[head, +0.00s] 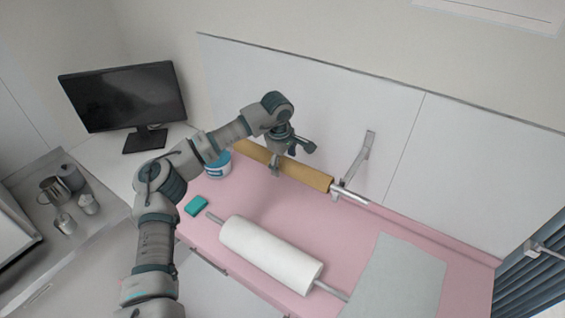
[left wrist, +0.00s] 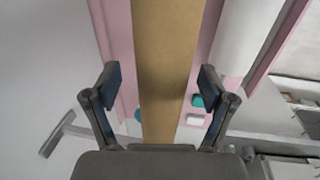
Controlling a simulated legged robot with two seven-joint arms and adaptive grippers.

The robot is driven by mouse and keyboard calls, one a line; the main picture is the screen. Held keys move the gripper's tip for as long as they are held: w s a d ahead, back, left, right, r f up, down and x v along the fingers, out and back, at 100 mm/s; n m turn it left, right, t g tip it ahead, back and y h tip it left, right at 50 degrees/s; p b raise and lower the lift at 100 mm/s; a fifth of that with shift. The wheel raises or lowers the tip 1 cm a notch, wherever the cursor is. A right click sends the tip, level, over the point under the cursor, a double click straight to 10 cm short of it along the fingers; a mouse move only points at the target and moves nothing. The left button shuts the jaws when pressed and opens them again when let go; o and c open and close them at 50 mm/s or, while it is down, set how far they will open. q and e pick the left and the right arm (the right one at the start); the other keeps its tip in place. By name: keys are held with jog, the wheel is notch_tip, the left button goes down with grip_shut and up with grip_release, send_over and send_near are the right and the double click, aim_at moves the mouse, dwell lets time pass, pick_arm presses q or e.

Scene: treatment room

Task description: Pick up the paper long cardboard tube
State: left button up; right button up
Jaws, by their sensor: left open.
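The long brown cardboard tube (head: 305,174) sits on a metal rod along the back of the pink surface, near the wall panels. My left gripper (head: 290,156) is over the tube's middle, one finger overlapping its near side. In the left wrist view the tube (left wrist: 166,65) runs lengthwise between the two spread fingers of the left gripper (left wrist: 160,82), with gaps on both sides. The gripper is open and holds nothing. How deep the fingers reach around the tube is unclear. My right gripper is not in view.
A white paper roll (head: 270,252) on a rod lies on the pink table (head: 215,265). A teal block (head: 196,205), a blue-and-white tub (head: 217,166) and a grey sheet (head: 400,275) are on it too. A metal wall bracket (head: 362,160) stands right of the tube. A monitor (head: 122,97) stands left.

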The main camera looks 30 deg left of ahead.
pick_arm(q)
jog(key=shift+s+a, duration=0.1)
jog(key=shift+a, duration=0.5)
jog(key=c, duration=1.3)
jog(key=shift+c, duration=1.4)
jog(key=shift+d, duration=0.15)
